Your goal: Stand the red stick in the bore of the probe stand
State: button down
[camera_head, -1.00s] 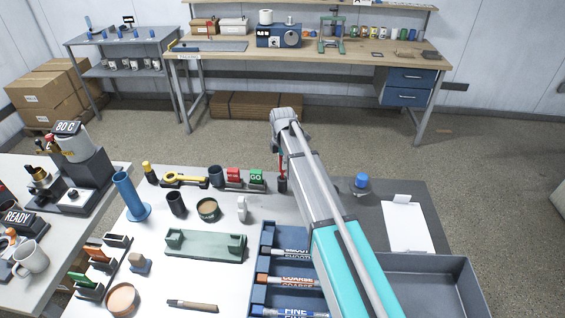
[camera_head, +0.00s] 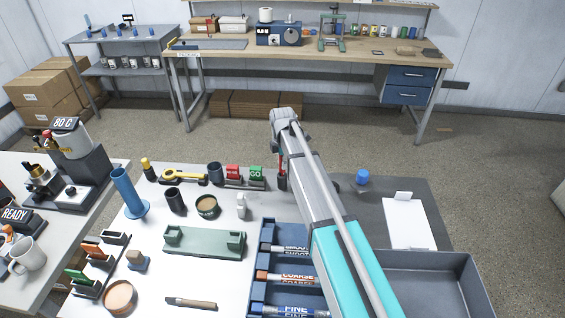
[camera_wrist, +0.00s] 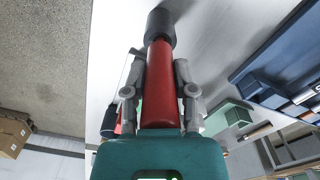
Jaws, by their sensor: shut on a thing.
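The red stick (camera_wrist: 158,88) lies between the fingers of my gripper (camera_wrist: 160,85), which is shut on it in the wrist view. Its far end meets a wider black cylinder (camera_wrist: 160,27); I cannot tell whether this is the stick's own end or a separate holder. In the head view the red stick (camera_head: 282,165) stands near upright at the table's back edge, partly behind my arm, with a dark lower part. A blue upright tube on a round base (camera_head: 128,188) stands at the left; I cannot tell for sure which thing is the probe stand.
A red block (camera_head: 233,172) and green GO block (camera_head: 256,174) stand just left of the stick. A blue-topped knob (camera_head: 361,178) is to its right. A green cradle (camera_head: 205,243), a blue marker tray (camera_head: 254,270) and a clipboard (camera_head: 408,222) lie nearer.

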jog(key=shift+f+b, duration=0.55)
jog(key=shift+f, duration=0.1)
jog(key=shift+c, duration=1.8)
grip_release()
jog(key=shift+r, duration=0.15)
notch_tip(320, 180, up, 12)
jog(key=p, duration=1.2)
jog(key=s+d+f+m+b, duration=0.2)
jog(key=s+d+m, duration=0.9)
jog(key=s, duration=0.2)
jog(key=s+d+f+m+b, duration=0.3)
jog(key=s+d+m, duration=0.8)
jog(key=s+m, duration=0.1)
jog(key=shift+s+f, duration=0.3)
jog(key=shift+s, duration=0.1)
